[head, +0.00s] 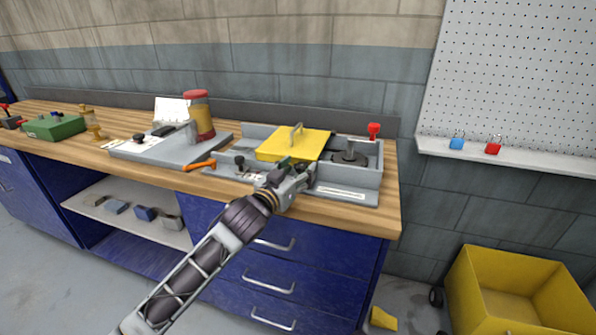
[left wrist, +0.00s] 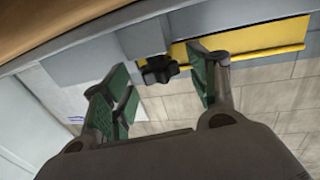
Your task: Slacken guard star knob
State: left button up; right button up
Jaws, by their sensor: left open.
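The yellow guard (head: 295,146) with a grey handle lies over the grey machine at the right end of the bench. In the left wrist view, a black star knob (left wrist: 160,70) is in front of a yellow panel edge (left wrist: 255,38). My left gripper (head: 290,168) reaches the front of the guard and hides what is right behind it. In the left wrist view, its green-padded fingers (left wrist: 158,66) are open, with the knob between them near the tips. No contact with the knob is clear. My right gripper is not in view.
A dark knob (head: 240,161) and an orange lever (head: 199,165) are left of the guard. A red knob (head: 374,130) stands at the machine's back right. A second machine (head: 165,148) with a red-and-yellow cylinder (head: 199,118) stands further left. A yellow bin (head: 510,292) is on the floor.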

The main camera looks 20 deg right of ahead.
pick_arm(q)
jog(key=shift+w+d, duration=0.1)
jog(key=shift+c, duration=0.2)
jog(key=c, duration=1)
jog(key=shift+o, duration=0.2)
jog(key=shift+s+d+n+t+y, duration=0.2)
jog(key=shift+n+t+y, duration=0.3)
jog(key=shift+y, duration=0.1)
jog(key=shift+d+n+t+y+b, duration=0.1)
jog(key=shift+n+t+y+b, duration=0.3)
jog(key=shift+n+t+y, duration=0.85)
jog(key=shift+g, duration=0.25)
jog(key=o, duration=1)
